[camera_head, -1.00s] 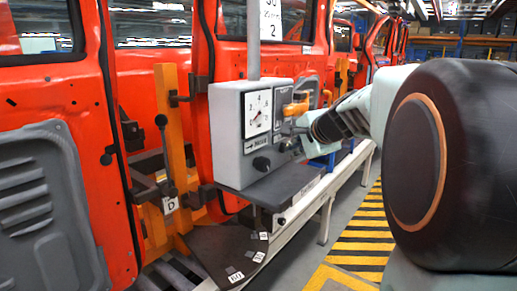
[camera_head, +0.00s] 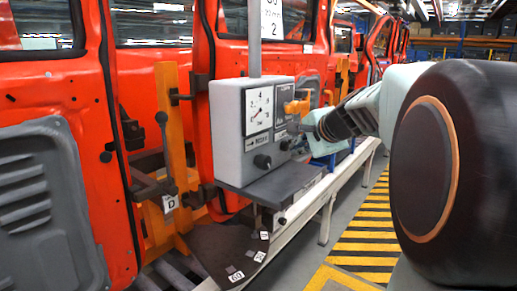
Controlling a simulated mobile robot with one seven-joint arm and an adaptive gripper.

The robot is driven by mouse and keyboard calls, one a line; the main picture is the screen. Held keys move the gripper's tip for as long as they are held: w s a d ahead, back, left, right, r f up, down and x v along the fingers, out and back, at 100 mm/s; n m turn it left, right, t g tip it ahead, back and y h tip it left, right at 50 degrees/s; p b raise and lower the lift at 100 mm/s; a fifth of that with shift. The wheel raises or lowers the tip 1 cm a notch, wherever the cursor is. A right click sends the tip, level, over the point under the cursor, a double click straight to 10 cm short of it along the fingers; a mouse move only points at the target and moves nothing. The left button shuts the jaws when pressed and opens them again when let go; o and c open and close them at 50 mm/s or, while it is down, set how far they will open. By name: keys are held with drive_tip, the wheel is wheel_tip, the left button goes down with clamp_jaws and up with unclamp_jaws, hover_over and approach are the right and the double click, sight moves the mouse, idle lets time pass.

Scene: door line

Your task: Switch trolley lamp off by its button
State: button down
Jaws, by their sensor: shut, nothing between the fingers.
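A grey control box (camera_head: 228,125) stands on a dark shelf on the trolley, in the middle of the head view. Its front has a white dial gauge (camera_head: 258,110), an arrow label, a black knob (camera_head: 262,161) and an orange handle (camera_head: 297,107). A small dark button-like part (camera_head: 285,145) sits low on the front, right of the knob. My gripper (camera_head: 303,127) is at the right side of the box front, a little apart from it, and shut with nothing held. Its fingertips are small and hard to make out. I cannot tell which part is the lamp or whether it is lit.
Red car doors (camera_head: 90,110) hang left of and behind the box. An orange post (camera_head: 168,130) and a black lever (camera_head: 162,130) stand to the box's left. A pale rail (camera_head: 335,185) runs below. The floor with yellow and black stripes (camera_head: 365,235) is clear at the right.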

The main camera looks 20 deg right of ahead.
drive_tip(key=shift+s+d+b, duration=0.55)
drive_tip(key=shift+s+d, duration=0.3)
drive_tip(key=shift+s, duration=0.2)
drive_tip(key=shift+s+d+b, duration=0.5)
drive_tip(key=shift+s+d, duration=0.3)
drive_tip(key=shift+s, duration=0.25)
